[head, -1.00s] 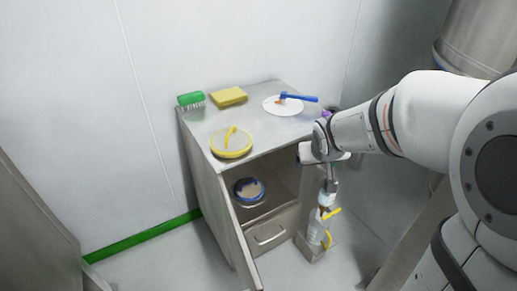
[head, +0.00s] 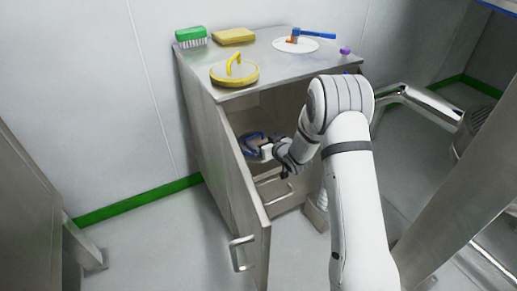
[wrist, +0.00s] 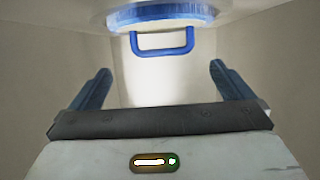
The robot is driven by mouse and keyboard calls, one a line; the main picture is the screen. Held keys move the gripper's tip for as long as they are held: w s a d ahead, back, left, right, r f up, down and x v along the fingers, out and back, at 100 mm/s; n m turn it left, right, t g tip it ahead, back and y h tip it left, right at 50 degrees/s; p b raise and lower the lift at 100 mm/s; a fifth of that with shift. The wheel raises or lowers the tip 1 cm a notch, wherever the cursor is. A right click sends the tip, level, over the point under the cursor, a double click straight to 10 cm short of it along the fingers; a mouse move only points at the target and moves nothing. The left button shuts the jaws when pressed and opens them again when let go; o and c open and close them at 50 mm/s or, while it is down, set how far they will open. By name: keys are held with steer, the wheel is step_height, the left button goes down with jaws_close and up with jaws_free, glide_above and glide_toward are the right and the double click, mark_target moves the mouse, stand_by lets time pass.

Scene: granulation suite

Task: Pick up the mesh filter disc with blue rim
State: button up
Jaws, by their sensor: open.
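The mesh filter disc with blue rim (head: 250,137) lies inside the open compartment of the steel cabinet, partly hidden by my gripper in the head view. In the wrist view the disc (wrist: 165,14) shows at the top edge, cut off by the frame, and its blue loop handle (wrist: 162,50) projects toward my gripper. My gripper (wrist: 160,72) is open, with one finger on each side of the handle's line. The handle appears just beyond the fingertips, with nothing held between them.
The cabinet door (head: 240,180) stands open to the left, with a drawer below the compartment. On the cabinet top (head: 270,65) are a yellow-rimmed disc (head: 234,75), a green brush (head: 190,36), a yellow sponge (head: 233,36) and a white disc (head: 305,46) with a blue-handled tool. Compartment walls lie close around my gripper.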

mark_target(257, 139)
steer(key=b+x, duration=0.1)
steer(key=x, duration=0.2)
steer(key=b+x, duration=0.1)
steer(key=x, duration=0.1)
steer(key=shift+a+f+b, duration=0.25)
steer(key=shift+f+b, duration=0.05)
steer(key=shift+f, duration=0.25)
steer(key=shift+w+a, duration=0.2)
steer(key=shift+w, duration=0.2)
steer(key=c, duration=0.9)
